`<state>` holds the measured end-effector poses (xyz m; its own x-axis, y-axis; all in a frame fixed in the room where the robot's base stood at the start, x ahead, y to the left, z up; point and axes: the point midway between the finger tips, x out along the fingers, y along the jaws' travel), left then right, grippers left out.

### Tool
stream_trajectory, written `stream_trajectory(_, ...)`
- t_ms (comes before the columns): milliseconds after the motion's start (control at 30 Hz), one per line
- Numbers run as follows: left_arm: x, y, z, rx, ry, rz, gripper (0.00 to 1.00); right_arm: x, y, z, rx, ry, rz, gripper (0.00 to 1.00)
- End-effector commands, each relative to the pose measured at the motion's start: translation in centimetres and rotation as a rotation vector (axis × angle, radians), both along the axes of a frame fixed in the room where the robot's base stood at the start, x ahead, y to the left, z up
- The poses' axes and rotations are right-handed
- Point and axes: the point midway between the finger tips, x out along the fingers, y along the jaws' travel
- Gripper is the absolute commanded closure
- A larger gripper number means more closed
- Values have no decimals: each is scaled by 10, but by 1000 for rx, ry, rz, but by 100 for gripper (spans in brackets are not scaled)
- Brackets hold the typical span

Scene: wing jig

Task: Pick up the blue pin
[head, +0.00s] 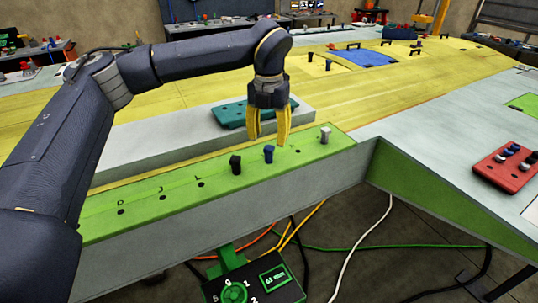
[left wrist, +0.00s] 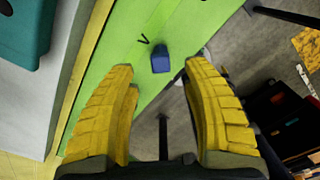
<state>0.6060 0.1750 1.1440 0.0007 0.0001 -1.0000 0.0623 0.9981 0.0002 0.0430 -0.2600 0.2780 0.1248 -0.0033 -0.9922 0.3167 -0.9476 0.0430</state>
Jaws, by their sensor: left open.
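The blue pin (head: 269,154) stands upright in the green strip (head: 140,195) along the front edge of the wing jig, between a black pin (head: 236,164) and a light grey pin (head: 325,135). My left gripper (head: 268,142) is open, with its yellow fingers pointing down close to the blue pin. In the left wrist view the blue pin (left wrist: 160,58) shows beyond the fingertips, roughly centred between the two spread fingers (left wrist: 160,80). Nothing is between the fingers. My right gripper is not in view.
A teal block (head: 230,114) sits on a grey ledge behind the left gripper. A red tray (head: 508,168) with several pins lies at the right. A black control box (head: 255,283) and cables are below the front edge. Several empty holes mark the green strip.

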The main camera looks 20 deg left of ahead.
Motion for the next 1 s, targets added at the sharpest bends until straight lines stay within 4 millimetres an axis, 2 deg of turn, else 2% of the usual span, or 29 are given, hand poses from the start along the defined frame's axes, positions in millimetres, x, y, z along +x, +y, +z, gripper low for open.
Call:
stream_trajectory(400,0,-1,-45,-1,2,0,51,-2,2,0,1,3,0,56)
stream_trajectory(800,0,-1,-51,0,0,0,50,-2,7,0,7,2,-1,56)
stream_trajectory(1000,0,-1,-51,0,0,0,73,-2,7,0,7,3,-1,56)
